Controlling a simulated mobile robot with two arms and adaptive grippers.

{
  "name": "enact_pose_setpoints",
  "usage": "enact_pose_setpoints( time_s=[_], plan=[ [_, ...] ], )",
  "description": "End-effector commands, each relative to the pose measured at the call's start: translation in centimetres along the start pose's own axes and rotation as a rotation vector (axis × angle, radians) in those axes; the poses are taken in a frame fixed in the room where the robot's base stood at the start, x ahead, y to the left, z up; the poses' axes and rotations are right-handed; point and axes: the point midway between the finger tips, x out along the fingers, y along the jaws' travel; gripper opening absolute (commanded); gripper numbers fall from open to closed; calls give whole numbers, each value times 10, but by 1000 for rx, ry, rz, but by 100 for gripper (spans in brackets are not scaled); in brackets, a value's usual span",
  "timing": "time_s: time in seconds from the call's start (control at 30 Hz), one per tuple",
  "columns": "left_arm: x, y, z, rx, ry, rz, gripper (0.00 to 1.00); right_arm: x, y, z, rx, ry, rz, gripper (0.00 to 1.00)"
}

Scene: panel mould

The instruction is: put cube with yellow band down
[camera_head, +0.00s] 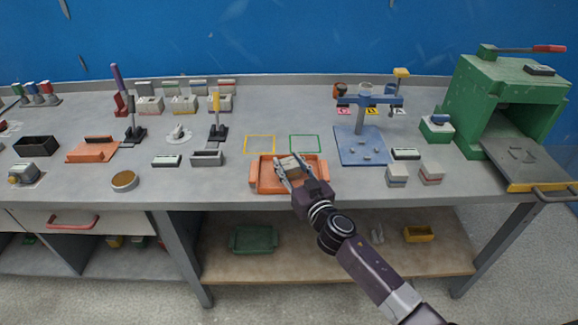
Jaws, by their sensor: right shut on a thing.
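My right gripper (287,172) reaches in from the lower right and is over the orange tray (256,185). Its fingers are shut on a pale beige-grey cube (289,162). The gripper partly hides this cube, and I cannot make out a band on it. From this view I cannot tell whether the cube touches the tray floor or is held just above it. My left gripper is not in view.
Yellow (260,144) and green (304,143) outlined squares behind the tray are empty. A blue stand (361,146) is right of them. Two blocks (397,175) (431,174) sit near the front edge. A green press (508,90) stands far right.

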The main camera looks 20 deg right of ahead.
Motion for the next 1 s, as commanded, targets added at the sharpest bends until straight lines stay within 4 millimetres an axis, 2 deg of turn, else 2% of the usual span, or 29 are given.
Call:
enact_pose_setpoints(
  time_s=[0.33, 0.37, 0.5, 0.87, 1.0],
  plan=[
    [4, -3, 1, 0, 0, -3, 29, 0, 0, 4, 1, 2, 0, 8],
    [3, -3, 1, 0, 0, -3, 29, 0, 0, 2, 1, 1, 1, 38],
    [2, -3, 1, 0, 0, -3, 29, 0, 0, 2, 0, 0, 1, 53],
    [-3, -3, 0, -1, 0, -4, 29, 0, 0, -4, -1, 1, 1, 53],
    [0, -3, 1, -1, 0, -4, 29, -18, 0, 1, 2, -2, 1, 53]
  ],
)
